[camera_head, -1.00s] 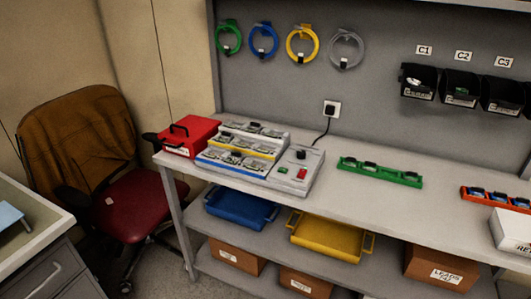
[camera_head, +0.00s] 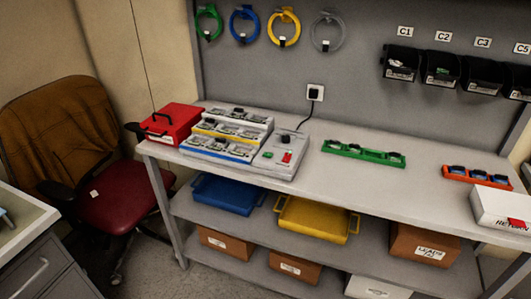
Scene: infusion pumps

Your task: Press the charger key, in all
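The charger (camera_head: 230,138) stands at the left of the workbench. It is a stepped grey unit with blue and yellow strips, and several small devices sit in its rows. Its control panel (camera_head: 280,153) is on its right side, with a small green key (camera_head: 268,155), a red key (camera_head: 287,157) and a dark knob on top. A cord runs from it to the wall socket (camera_head: 315,92). Neither of my grippers shows in the head view.
A red case (camera_head: 172,122) stands left of the charger. A green tray (camera_head: 362,153), an orange tray (camera_head: 476,175) and a white box (camera_head: 503,207) are to the right on the bench. Blue (camera_head: 228,193) and yellow (camera_head: 312,219) bins are below. A chair (camera_head: 110,213) stands at left.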

